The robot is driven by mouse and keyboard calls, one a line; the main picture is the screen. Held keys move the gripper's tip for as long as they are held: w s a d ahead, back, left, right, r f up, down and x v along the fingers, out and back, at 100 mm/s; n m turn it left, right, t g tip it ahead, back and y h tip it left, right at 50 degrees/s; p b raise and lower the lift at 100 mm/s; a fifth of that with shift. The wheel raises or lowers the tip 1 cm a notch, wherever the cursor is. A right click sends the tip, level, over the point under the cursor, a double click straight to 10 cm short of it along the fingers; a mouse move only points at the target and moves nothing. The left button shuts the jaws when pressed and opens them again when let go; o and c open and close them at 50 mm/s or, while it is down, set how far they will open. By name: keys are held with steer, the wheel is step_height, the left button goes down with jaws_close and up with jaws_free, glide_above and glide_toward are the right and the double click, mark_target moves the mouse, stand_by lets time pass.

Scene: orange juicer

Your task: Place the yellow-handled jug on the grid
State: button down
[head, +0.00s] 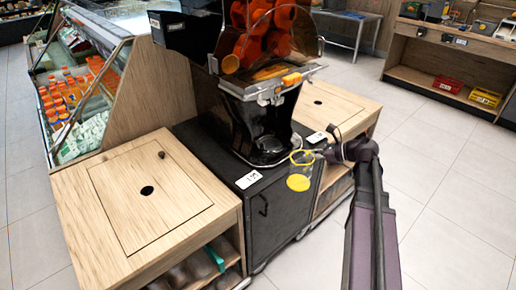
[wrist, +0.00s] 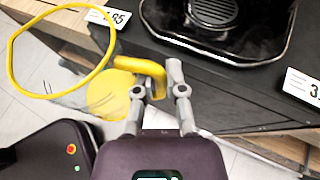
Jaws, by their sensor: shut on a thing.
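The yellow-handled jug (head: 299,182) is clear, with a yellow rim and base. In the head view it is held in front of the black cabinet, right of the juicer's foot. My gripper (head: 323,154) is at its right side. In the wrist view, my gripper (wrist: 158,92) is shut on the yellow handle of the jug (wrist: 152,68). Its wide rim opens at the left and its base shows over the floor. The grid (wrist: 214,10) is a round, dark slotted plate in the juicer's black tray, partly cut off at the top; the jug is apart from it.
The orange juicer (head: 262,90) stands on the black cabinet (head: 222,178). Price cards (head: 248,179) lie along its edge. Wooden counters (head: 150,190) flank it. A chilled display (head: 85,90) is at the back left. The floor at the right (head: 445,180) is clear.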

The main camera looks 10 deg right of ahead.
steer(key=shift+a, duration=0.3)
steer(key=w+d+r+m+t+h+p, duration=0.2)
steer(key=w+d+t, duration=0.1)
steer(key=w+d, duration=0.5)
steer(key=shift+d+r+m, duration=0.15)
steer(key=shift+r+m, duration=0.1)
steer(key=shift+m, duration=0.05)
steer(key=w+a, duration=0.9)
steer(key=a, duration=0.1)
steer(key=shift+w+a, duration=0.15)
steer(key=shift+w, duration=0.25)
